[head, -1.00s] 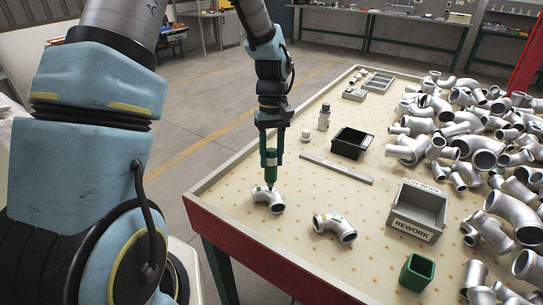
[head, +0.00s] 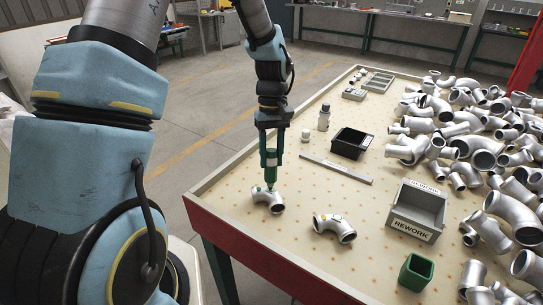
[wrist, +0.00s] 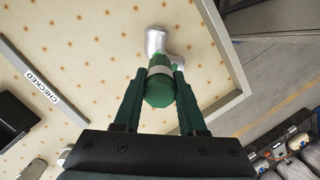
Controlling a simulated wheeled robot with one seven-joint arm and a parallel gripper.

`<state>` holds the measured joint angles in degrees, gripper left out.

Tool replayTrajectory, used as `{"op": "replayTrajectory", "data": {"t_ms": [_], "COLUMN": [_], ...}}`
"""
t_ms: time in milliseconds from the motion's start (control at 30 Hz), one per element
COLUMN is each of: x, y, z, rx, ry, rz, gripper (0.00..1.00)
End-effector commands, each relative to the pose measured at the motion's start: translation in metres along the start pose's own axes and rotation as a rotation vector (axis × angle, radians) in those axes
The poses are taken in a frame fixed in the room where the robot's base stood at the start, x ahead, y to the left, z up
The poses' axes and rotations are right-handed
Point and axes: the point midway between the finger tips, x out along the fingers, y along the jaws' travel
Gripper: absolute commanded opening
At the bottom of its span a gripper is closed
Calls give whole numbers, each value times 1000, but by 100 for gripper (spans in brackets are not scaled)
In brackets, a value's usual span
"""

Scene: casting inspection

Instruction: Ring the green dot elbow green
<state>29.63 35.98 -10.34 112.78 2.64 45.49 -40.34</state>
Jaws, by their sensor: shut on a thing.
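My gripper (head: 270,155) is shut on a green marker (head: 270,171), held upright with its tip down. The marker, with a pale band, also shows in the wrist view (wrist: 159,90). Below it a silver pipe elbow (head: 267,201) lies on the table, and the tip is at or just above its top; I cannot tell if they touch. A small green mark shows on this elbow near the tip. It also shows in the wrist view (wrist: 156,42), partly hidden by the marker. A second elbow (head: 335,228) with small coloured marks lies to the right.
A grey REWORK bin (head: 416,212), a green open holder (head: 416,272) and a black bin (head: 351,144) stand on the table. A grey CHECKED strip (head: 337,168) lies behind the elbows. Many silver fittings (head: 480,150) are heaped at right. The table's left edge is close to the marked elbow.

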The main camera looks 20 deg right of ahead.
Motion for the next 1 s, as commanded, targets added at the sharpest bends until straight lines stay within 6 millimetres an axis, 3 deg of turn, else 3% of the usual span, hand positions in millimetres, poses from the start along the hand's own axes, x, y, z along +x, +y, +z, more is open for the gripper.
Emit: {"op": "replayTrajectory", "data": {"t_ms": [800,1000], "x": [-64,-66], "y": [-5,-6], "z": [15,16], "rx": [1,1], "ry": [2,1], "rz": [1,0], "gripper": [0,0]}}
